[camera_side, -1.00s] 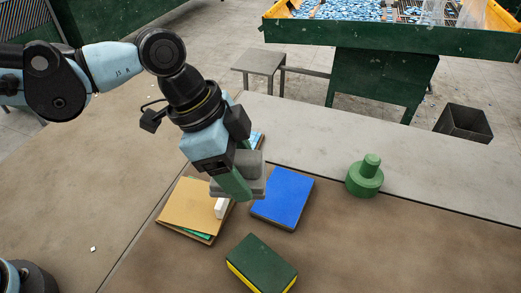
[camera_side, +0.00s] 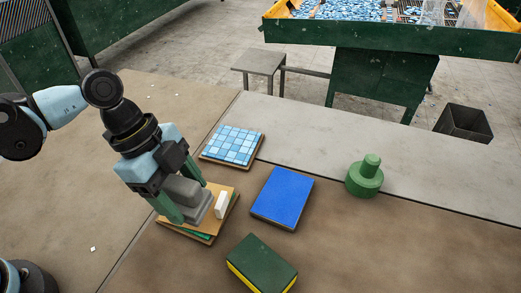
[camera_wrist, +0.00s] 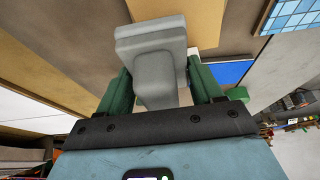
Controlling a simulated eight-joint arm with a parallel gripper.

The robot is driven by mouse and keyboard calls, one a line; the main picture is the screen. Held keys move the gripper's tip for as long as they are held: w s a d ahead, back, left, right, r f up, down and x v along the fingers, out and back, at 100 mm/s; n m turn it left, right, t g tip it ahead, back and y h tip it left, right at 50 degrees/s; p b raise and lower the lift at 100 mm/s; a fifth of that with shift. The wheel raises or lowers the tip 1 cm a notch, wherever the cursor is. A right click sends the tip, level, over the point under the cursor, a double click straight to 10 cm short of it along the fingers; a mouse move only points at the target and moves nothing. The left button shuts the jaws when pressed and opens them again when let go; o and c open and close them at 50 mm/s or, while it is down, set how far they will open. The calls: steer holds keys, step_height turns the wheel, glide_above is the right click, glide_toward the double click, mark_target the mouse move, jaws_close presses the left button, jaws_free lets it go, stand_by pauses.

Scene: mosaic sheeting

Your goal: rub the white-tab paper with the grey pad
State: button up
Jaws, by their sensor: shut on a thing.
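My gripper (camera_side: 188,203) is shut on the grey pad (camera_side: 197,204), one green finger on each side of its grip. The pad is over the left part of the tan paper (camera_side: 227,191), which has a white tab (camera_side: 221,205) standing on its right side. I cannot tell whether the pad touches the paper. In the wrist view the grey pad (camera_wrist: 152,40) sits between the fingers (camera_wrist: 157,88), with the tan paper (camera_wrist: 205,20) behind it. The gripper and pad hide part of the paper.
A blue tile mosaic (camera_side: 233,144) lies behind the paper. A blue block (camera_side: 283,198) lies to its right. A dark green and yellow sponge (camera_side: 262,264) lies in front. A green knobbed tool (camera_side: 364,177) stands farther right. The table's left side is mostly clear.

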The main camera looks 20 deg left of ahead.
mark_target(180, 183)
steer(key=shift+f, duration=2.4)
steer(key=shift+w, duration=0.95)
steer(key=shift+c, duration=0.4)
steer(key=shift+w+a+r, duration=0.1)
steer(key=shift+w+r, duration=0.1)
steer(key=shift+w, duration=0.1)
steer(key=shift+w+a, duration=0.1)
steer(key=shift+w, duration=0.7)
steer(key=shift+s+d+f, duration=0.1)
steer(key=shift+s+d, duration=0.05)
steer(key=shift+s, duration=0.85)
steer(key=shift+s+d, duration=0.1)
steer(key=shift+s, duration=0.85)
steer(key=shift+s+r, duration=0.1)
steer(key=shift+r, duration=4.1)
